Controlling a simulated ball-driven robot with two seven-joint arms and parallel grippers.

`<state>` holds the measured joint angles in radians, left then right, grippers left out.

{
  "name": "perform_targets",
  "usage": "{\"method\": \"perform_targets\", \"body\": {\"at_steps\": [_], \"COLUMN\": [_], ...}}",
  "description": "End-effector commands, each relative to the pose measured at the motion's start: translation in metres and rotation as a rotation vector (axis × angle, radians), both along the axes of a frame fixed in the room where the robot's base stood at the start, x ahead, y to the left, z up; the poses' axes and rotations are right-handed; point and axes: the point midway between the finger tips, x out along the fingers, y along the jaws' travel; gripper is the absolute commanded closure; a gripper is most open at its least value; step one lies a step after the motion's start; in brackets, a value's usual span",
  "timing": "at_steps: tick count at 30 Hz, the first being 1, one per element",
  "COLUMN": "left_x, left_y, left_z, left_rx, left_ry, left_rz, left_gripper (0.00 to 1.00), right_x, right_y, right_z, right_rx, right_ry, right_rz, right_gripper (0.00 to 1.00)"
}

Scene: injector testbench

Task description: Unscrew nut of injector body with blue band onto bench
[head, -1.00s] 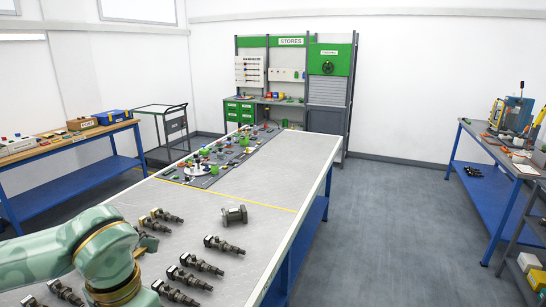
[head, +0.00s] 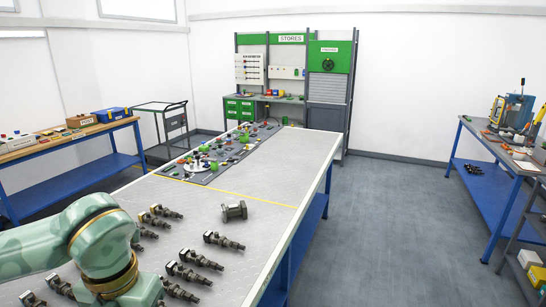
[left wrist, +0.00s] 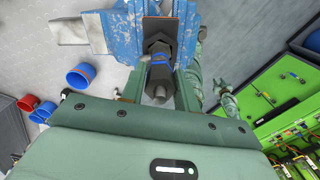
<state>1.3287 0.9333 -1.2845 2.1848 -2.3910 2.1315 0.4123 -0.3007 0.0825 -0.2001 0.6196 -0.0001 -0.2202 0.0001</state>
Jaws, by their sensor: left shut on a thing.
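In the left wrist view a dark injector body with a blue band (left wrist: 160,57) stands clamped between the jaws of a blue vice (left wrist: 112,30). My left gripper (left wrist: 158,88) has its two fingers on either side of the injector's near end and is shut on the dark nut (left wrist: 160,76) there. How far the nut is turned cannot be told. In the head view my left arm fills the lower left corner, and its gripper and the vice are out of sight.
Several dark injectors (head: 201,259) lie on the bench (head: 290,185), with a grey fitting (head: 234,211) near them. Blue (left wrist: 82,77) and red (left wrist: 28,103) round containers show in the left wrist view.

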Motion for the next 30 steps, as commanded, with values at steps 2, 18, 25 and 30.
{"method": "perform_targets", "body": {"at_steps": [2,18,25,30], "left_x": [0.0,0.0,0.0,0.0], "left_y": [0.0,0.0,0.0,0.0], "left_z": [-0.004,-0.001,0.001,0.001], "left_rx": [0.0,0.0,0.001,0.0], "left_ry": [0.0,0.0,0.0,0.0], "left_rz": [0.114,0.869,0.886,0.884], "left_gripper": [0.93,0.93,0.93,0.44], "right_x": [-0.001,-0.004,-0.004,-0.004], "right_y": [0.0,0.004,0.004,0.004], "right_z": [-0.009,-0.04,-0.039,-0.039], "right_rx": [0.0,0.005,0.005,0.005], "right_ry": [0.002,0.011,0.01,0.01], "right_rz": [0.0,-0.002,-0.002,-0.002], "right_gripper": [0.64,0.64,0.64,0.64]}}
